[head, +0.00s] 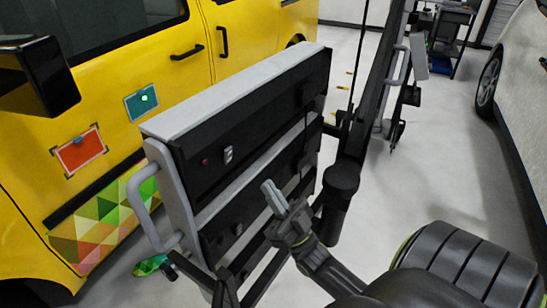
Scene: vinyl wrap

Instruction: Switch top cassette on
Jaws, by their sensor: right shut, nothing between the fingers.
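The top cassette (262,128) is the upper black panel of a lamp unit in a grey frame. Its face carries a rocker switch (228,154) with white on it and a small dark red light (205,162). The bottom cassette (228,222) lies below, with its own switch (238,229) and a small reddish spot. My right gripper (267,189) is shut and empty. In the picture its fingertips are below and right of the top switch, over the lower part of the unit, apart from that switch. I cannot tell its depth gap to the panel. My left gripper is not in view.
A yellow van (110,90) stands behind the unit, with a red patch (80,151), a teal patch (142,102) with a green spot, and a triangle-patterned wrap. A grey handle (139,205) sticks out left. The dark stand arm (365,110) rises right.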

